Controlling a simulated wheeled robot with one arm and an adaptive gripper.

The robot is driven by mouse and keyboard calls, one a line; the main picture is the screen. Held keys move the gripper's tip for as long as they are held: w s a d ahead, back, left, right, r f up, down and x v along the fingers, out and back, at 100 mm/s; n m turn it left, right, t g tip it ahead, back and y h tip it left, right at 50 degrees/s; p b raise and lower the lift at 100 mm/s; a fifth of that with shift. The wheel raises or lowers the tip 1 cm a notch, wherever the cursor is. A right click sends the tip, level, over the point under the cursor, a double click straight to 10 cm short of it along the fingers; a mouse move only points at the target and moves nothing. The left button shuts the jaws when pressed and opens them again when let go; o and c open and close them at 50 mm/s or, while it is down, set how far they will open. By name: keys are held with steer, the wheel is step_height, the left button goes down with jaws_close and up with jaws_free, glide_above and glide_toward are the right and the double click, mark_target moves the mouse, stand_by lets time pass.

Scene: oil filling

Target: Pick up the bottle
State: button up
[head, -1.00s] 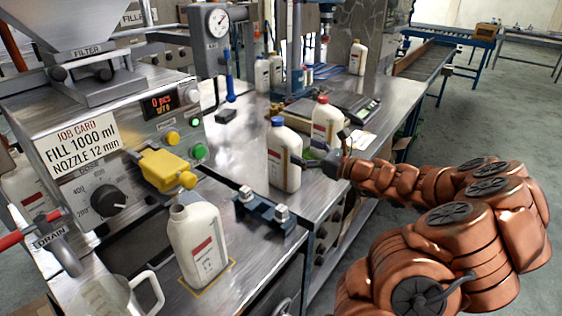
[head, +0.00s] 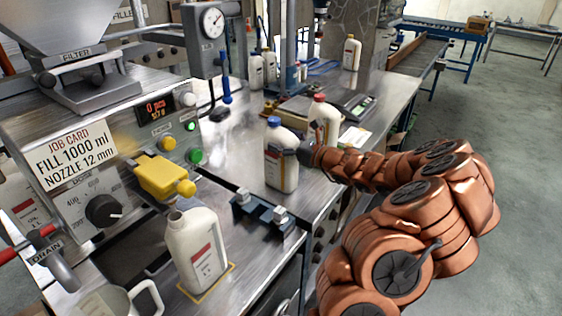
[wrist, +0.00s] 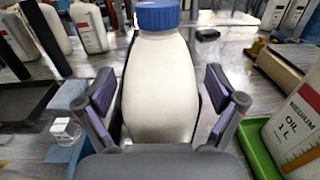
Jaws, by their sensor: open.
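A white bottle with a blue cap (head: 281,158) stands upright on the metal bench. In the wrist view the blue-capped bottle (wrist: 160,80) fills the middle, between the two fingers of my gripper (wrist: 160,98). The fingers are spread, with purple pads facing the bottle and a visible gap on each side. An open white bottle without a cap (head: 196,248) stands in the yellow-marked square under the yellow nozzle block.
A red-capped bottle (head: 323,121) stands just behind, close to my gripper; its label shows at right in the wrist view (wrist: 297,125). A clamp block (head: 262,214) sits in front left. A clear jug (head: 120,302) is at the lower left. Several bottles stand farther back.

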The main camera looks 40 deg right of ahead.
steer(key=shift+w+a, duration=0.1)
steer(key=shift+w, duration=0.25)
steer(key=shift+c, duration=0.3)
jaws_close()
stand_by(0.4)
